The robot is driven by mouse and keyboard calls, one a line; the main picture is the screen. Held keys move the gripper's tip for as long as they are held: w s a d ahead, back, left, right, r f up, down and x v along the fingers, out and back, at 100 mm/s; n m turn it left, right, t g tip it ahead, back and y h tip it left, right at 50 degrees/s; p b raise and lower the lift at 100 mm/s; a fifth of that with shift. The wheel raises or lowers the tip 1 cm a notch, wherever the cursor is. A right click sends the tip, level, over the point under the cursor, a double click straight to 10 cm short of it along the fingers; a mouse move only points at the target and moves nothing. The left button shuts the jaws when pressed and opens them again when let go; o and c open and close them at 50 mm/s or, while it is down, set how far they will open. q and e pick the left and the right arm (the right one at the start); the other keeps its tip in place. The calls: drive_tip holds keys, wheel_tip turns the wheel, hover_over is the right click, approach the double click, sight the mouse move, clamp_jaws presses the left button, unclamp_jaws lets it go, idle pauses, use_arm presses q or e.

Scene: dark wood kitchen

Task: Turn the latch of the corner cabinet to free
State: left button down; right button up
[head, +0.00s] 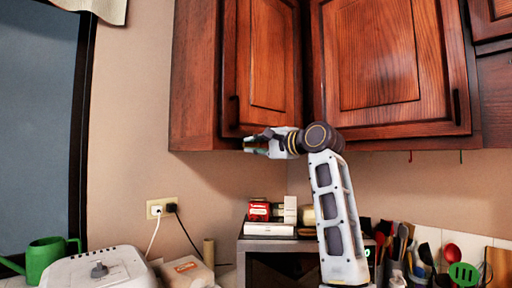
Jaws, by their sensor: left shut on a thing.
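The dark red wood corner cabinet (268,55) hangs on the wall at upper centre, its doors shut. My left gripper (254,144) is at the bottom edge of its left door, pointing left. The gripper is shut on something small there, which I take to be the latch. The fingers mostly hide the latch, so I cannot tell which way it is turned. A dark door handle (233,110) shows a little above and left of the gripper. My right gripper is not in view.
Below stand a grey shelf (262,245) with red and white boxes, a white appliance (100,270), a green watering can (45,256) and several utensils (425,255) at right. A wall outlet (160,208) has cords plugged in. The wall left of the cabinet is clear.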

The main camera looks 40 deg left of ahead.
use_arm(q)
drive_tip(key=shift+f, duration=0.1)
drive_tip(key=c, duration=1.4)
unclamp_jaws()
drive_tip(key=d, duration=0.8)
drive_tip(key=s+d, duration=0.1)
drive_tip(key=d, duration=0.3)
